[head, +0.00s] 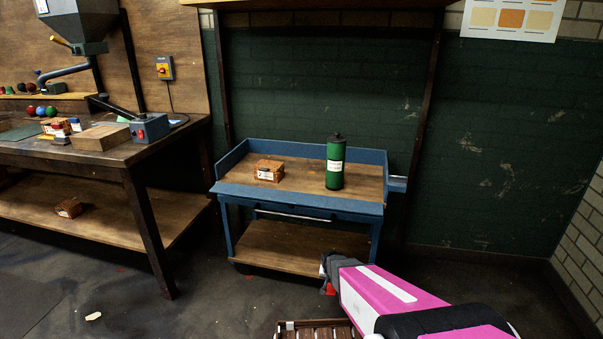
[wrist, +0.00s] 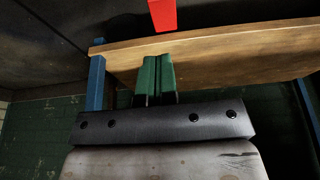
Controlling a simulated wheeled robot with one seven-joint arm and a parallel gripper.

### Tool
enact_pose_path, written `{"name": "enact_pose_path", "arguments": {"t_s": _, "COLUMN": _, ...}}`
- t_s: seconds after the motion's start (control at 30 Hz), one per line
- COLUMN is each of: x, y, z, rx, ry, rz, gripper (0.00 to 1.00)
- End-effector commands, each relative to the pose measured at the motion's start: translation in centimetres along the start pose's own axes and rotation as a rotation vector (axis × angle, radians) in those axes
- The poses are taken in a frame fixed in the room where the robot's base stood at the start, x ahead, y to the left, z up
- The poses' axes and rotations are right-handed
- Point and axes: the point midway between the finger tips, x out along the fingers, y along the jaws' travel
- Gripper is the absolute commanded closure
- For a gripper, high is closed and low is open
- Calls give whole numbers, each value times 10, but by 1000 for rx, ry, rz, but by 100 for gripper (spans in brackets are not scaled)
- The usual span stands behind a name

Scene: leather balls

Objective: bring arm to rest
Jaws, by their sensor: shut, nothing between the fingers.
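My gripper (head: 328,272) is at the lower middle of the head view, at the end of my pink and black arm. It is in front of the blue cart, low near its bottom shelf, with a bit of red below it. In the wrist view my gripper (wrist: 157,78) shows its narrow green fingers side by side. They are shut, with nothing seen between them. A red piece (wrist: 162,14) shows above them in that view.
The blue cart (head: 300,196) carries a brown box (head: 268,171) and a green canister (head: 335,165). Its wooden lower shelf (wrist: 215,58) crosses the wrist view behind my fingers. A workbench (head: 105,160) stands left. A slatted crate (head: 317,328) shows at the bottom edge. Left floor is mostly clear.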

Motion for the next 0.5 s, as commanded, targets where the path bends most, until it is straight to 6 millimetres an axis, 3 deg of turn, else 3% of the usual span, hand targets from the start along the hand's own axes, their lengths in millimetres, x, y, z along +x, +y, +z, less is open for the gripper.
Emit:
{"name": "enact_pose_path", "arguments": {"t_s": 0.27, "x": -134, "y": 29, "z": 8, "rx": -88, "ry": -115, "rz": 12, "gripper": 100}}
{"name": "enact_pose_path", "arguments": {"t_s": 0.5, "x": -246, "y": 52, "z": 34, "rx": -191, "ry": -237, "rz": -17, "gripper": 100}}
